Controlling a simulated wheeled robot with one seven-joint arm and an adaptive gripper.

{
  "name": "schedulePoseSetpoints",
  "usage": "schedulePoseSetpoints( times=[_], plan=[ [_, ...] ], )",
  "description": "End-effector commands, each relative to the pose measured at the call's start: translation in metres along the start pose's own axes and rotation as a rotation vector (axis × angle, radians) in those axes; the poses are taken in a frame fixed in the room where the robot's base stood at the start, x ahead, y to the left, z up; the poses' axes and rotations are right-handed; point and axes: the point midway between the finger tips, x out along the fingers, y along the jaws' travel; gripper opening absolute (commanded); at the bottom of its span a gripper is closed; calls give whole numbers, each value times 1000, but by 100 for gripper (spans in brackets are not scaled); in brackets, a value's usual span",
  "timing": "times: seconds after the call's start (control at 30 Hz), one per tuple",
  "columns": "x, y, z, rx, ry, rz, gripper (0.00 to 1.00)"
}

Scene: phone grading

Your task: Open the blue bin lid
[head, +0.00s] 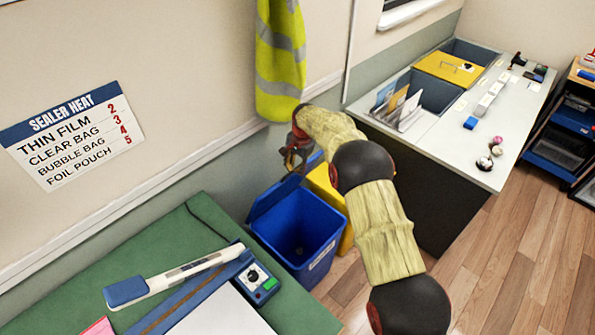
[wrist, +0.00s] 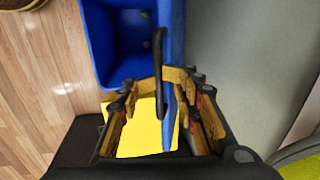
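The blue bin (head: 318,228) stands on the floor beside the green table, and I see into its interior. Its blue lid (head: 270,197) is raised at the wall side, tilted up from the rim. In the wrist view the lid (wrist: 176,30) shows nearly edge-on beside the open bin (wrist: 98,50). A black handle (wrist: 158,45) stands out from the lid. My gripper (wrist: 161,78) has its yellow fingertips closed on either side of this handle. In the head view my gripper (head: 297,152) is above the bin's back, near the wall, and the handle is hard to make out.
A yellow bin (head: 325,190) stands right beside the blue one, partly behind my arm. The green table (head: 150,250) with a sealer (head: 180,275) is at left. A grey-topped workbench (head: 460,140) is at right. A yellow vest (head: 280,60) hangs on the wall above.

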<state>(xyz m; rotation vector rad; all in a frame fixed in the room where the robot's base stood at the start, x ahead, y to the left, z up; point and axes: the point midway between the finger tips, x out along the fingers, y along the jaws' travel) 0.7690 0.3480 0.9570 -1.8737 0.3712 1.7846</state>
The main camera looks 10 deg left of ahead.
Motion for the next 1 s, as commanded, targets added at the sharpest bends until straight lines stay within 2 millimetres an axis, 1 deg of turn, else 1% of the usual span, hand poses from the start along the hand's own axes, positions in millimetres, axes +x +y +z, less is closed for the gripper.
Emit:
schedulePoseSetpoints(
  times=[0.63,0.8,1.0],
  plan=[
    [-21,-37,-1,0,1,-2,27],
    [-23,-41,0,1,0,0,27],
    [-23,-42,0,1,0,0,27]
  ],
)
